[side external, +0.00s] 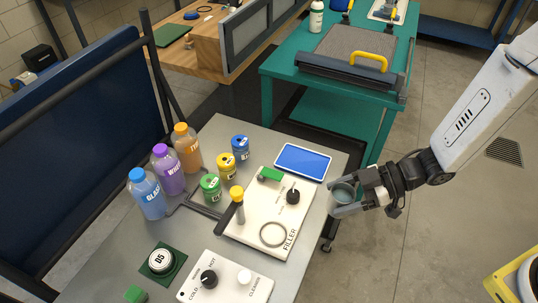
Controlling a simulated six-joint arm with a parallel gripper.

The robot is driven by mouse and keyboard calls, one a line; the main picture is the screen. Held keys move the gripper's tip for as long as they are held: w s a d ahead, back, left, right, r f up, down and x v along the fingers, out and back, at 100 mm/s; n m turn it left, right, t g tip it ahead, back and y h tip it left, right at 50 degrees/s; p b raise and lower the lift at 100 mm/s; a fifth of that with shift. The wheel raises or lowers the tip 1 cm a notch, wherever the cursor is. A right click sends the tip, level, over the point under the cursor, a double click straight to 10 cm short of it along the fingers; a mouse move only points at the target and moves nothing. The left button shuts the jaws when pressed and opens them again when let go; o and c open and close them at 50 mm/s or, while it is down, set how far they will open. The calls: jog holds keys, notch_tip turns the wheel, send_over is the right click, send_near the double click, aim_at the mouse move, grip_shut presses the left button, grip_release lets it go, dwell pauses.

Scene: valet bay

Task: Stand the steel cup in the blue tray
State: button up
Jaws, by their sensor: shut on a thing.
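The steel cup (343,192) is a small grey cup with its round open mouth facing up. My gripper (345,199) is shut on it, with its fingers around the cup's sides. The fingers hide part of the cup's body. Cup and gripper show at the right edge of the grey table, below and to the right of the tray in the picture. I cannot tell their exact height. The blue tray (303,161) is a shallow rectangle with a pale rim, and it looks empty. It lies on the table's far right part, apart from the cup.
A white filler panel (272,222) with a knob, green block and ring lies in front of the tray. Green, yellow and blue cans (226,166) and capped bottles (168,170) stand left. A teal table (340,95) stands behind. The tray's surface is clear.

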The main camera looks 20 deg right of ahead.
jog(key=w+d+f+m+t+h, duration=0.25)
jog(key=w+d+m+t, duration=0.3)
jog(key=w+d, duration=0.4)
jog(key=shift+h, duration=0.35)
jog(key=w+f, duration=0.2)
jog(key=w, duration=0.2)
jog(key=w+a+f, duration=0.1)
jog(key=w+f, duration=0.2)
jog(key=w, duration=0.1)
jog(key=w+a+f, duration=0.1)
jog(key=w+f, duration=0.1)
jog(key=w, duration=0.2)
jog(key=shift+a+f, duration=0.1)
jog(key=shift+f, duration=0.15)
jog(key=shift+w+f, duration=0.3)
jog(key=shift+f, duration=0.1)
jog(key=shift+w+a+f, duration=0.1)
jog(key=shift+w+f, duration=0.2)
jog(key=shift+f, duration=1.55)
jog(key=shift+f, duration=0.1)
